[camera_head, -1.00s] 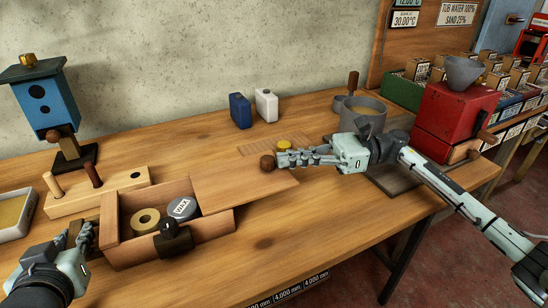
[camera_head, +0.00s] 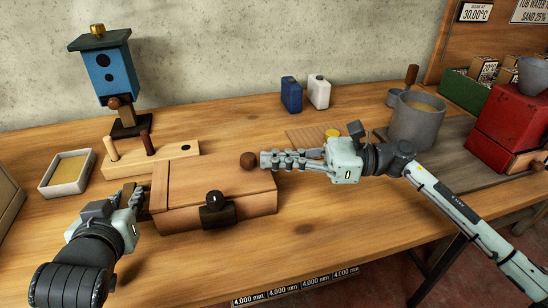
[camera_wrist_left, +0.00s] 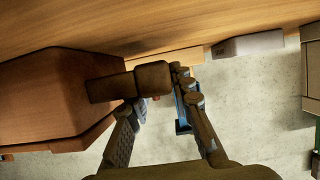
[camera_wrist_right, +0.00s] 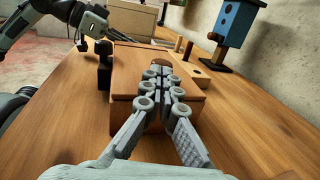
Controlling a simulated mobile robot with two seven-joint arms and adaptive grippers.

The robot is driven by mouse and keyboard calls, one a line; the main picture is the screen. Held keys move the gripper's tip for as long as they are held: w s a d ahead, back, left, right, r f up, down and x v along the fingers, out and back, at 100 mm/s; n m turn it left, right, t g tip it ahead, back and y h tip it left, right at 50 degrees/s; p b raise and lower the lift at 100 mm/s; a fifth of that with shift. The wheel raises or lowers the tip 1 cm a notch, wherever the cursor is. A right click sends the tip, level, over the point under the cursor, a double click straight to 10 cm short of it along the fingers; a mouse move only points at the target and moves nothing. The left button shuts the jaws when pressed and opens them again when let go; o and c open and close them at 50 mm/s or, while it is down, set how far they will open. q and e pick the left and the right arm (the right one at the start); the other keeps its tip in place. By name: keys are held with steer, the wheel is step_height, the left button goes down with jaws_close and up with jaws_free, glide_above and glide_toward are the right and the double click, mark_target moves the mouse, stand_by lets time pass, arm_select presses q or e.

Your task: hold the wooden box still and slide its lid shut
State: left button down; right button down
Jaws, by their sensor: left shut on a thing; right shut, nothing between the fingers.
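The wooden box (camera_head: 255,206) stands on the workbench in the head view. Its lid (camera_head: 220,188) lies over the top and hides the inside; I see no open gap. My left gripper (camera_head: 139,196) is shut on the box's wooden handle (camera_wrist_left: 152,78) at the left end. A round brown knob (camera_head: 248,160) is at the lid's right end, and it also shows in the right wrist view (camera_wrist_right: 160,61). My right gripper (camera_head: 265,160) is shut and empty, its fingertips right against or very close to the knob. A dark fitting (camera_head: 216,210) is on the box's front.
A peg block (camera_head: 180,158) stands close behind the box, with a shallow tray (camera_head: 68,173) and blue birdhouse (camera_head: 107,75) beyond. Two bottles (camera_head: 291,94) (camera_head: 318,92), a grey pot (camera_head: 418,122) and a red box (camera_head: 508,125) are farther right. The front bench is clear.

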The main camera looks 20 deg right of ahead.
steer(key=v, duration=0.9)
steer(key=shift+s+d, duration=0.1)
steer(key=shift+d, duration=0.1)
